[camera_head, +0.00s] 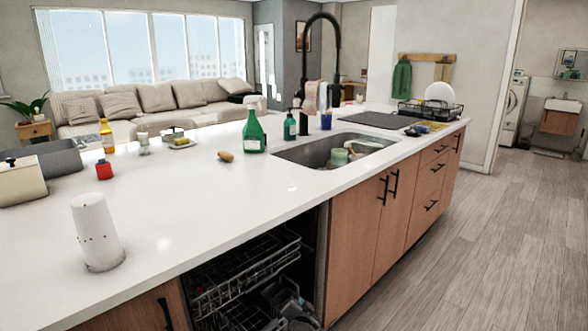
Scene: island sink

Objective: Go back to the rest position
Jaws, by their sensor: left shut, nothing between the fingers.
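A dark grey shape low in the picture, in front of the open dishwasher rack, looks like my left gripper (286,302). It is small and partly lost against the dark racks. Its fingers look shut with nothing held, and it is below the counter edge and clear of the things on top. My right gripper is not in view. The white island counter (200,215) runs from the lower left to the back right.
A white cylinder (96,235) stands near the counter's front edge. The dishwasher rack (245,275) lies under the counter. The wooden floor (480,240) at right is clear.

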